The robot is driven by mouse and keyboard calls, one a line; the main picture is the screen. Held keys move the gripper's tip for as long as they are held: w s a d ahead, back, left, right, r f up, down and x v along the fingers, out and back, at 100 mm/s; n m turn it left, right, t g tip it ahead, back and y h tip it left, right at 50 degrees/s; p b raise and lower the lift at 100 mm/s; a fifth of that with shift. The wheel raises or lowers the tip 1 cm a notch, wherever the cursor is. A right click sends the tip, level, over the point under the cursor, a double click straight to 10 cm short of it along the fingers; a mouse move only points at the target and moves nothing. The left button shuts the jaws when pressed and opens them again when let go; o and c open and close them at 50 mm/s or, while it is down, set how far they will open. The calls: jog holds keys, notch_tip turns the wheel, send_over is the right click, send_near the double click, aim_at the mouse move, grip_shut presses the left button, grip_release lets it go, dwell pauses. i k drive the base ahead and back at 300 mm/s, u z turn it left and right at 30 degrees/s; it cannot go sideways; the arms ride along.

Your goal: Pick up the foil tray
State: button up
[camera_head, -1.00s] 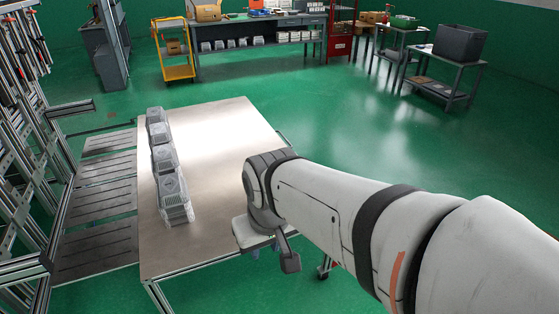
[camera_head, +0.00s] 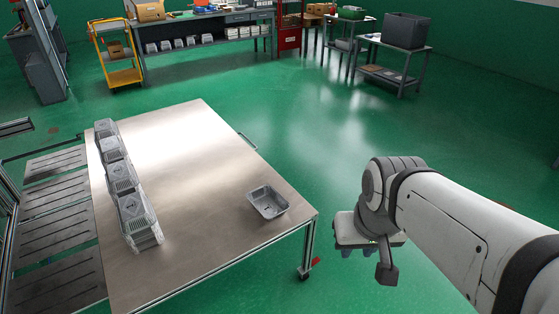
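The foil tray (camera_head: 268,202) is a small grey rectangular open dish. It sits upright near the front right corner of the metal-topped table (camera_head: 185,150). My gripper (camera_head: 368,250) hangs to the right of the table, beyond its edge and apart from the tray. My white arm comes in from the right. The fingers are small and partly hidden under the wrist, so I cannot tell whether they are open or shut.
A row of clear plastic containers (camera_head: 124,187) stands along the table's left side. The middle of the tabletop is clear. Grey slatted panels (camera_head: 55,205) lie left of the table. A yellow cart (camera_head: 120,60), workbench (camera_head: 210,40) and side table (camera_head: 392,75) stand far back.

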aim_at(266, 200)
jog(key=u, duration=0.05)
jog(key=i, duration=1)
jog(key=z, duration=0.1)
